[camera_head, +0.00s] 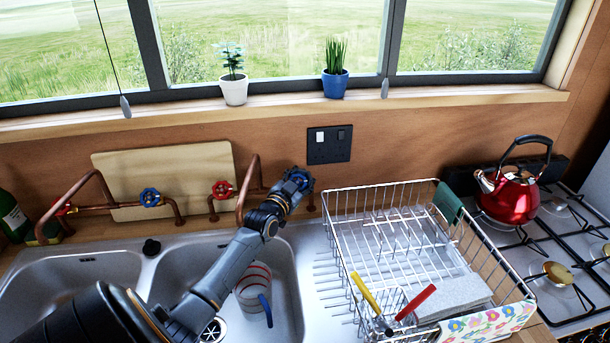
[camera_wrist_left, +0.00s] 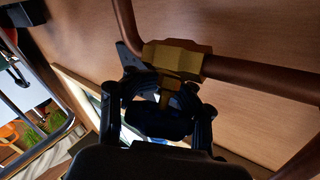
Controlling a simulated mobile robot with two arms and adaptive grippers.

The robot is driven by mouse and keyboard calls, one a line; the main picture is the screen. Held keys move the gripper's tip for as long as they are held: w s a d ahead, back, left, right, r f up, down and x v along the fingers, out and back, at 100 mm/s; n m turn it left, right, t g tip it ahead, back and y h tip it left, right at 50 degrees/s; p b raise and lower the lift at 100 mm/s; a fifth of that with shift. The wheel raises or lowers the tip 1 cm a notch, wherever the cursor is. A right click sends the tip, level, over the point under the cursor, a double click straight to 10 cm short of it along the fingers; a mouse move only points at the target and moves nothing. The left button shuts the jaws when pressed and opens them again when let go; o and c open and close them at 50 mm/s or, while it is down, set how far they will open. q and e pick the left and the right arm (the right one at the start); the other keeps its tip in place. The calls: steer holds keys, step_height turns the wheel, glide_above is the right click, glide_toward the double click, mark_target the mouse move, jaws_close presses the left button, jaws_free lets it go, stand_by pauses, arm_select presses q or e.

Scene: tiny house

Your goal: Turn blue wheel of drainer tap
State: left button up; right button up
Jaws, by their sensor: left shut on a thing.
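The blue wheel (camera_head: 299,176) of the tap by the drainer is on the copper pipe against the back wall, partly hidden by my gripper. My left gripper (camera_head: 288,187) reaches it from the front and is shut on it. In the left wrist view the wheel (camera_wrist_left: 160,118) looks dark between the two fingers of the left gripper (camera_wrist_left: 158,98), with the brass valve body (camera_wrist_left: 175,57) and copper pipe (camera_wrist_left: 262,78) behind it. My right gripper is in neither view.
A red wheel (camera_head: 222,189) is left of my gripper; another blue wheel (camera_head: 150,197) is farther left. The wire drainer (camera_head: 345,262) stands right of my arm. A cup (camera_head: 252,284) is in the sink below. A red kettle (camera_head: 508,196) stands on the stove.

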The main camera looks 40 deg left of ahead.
arm_select(q)
steer(key=n+y+p, duration=0.2)
steer(key=n+y, duration=0.1)
steer(key=shift+s+a+f, duration=0.15)
steer(key=shift+f, duration=0.05)
steer(key=n+y, duration=0.1)
steer(key=n+g+y, duration=0.1)
steer(key=n+y, duration=0.1)
steer(key=shift+s+a, duration=0.2)
steer(key=shift+a, duration=0.05)
steer(key=shift+c, duration=0.2)
steer(key=shift+s+a+n+g+y, duration=0.1)
steer(key=shift+a+n+g+y, duration=0.05)
steer(key=shift+n+g+y, duration=0.55)
steer(key=shift+s+a+n+g+y, duration=0.15)
steer(key=shift+n+g+y, duration=0.35)
steer(key=shift+n, duration=0.4)
steer(key=shift+f, duration=0.1)
steer(key=shift+c, duration=0.2)
steer(key=o, duration=1.1)
steer(key=shift+y, duration=0.3)
steer(key=shift+c, duration=0.2)
steer(key=shift+o, duration=0.6)
steer(key=shift+s, duration=0.1)
steer(key=shift+r, duration=0.35)
step_height(320, 180, up, 10)
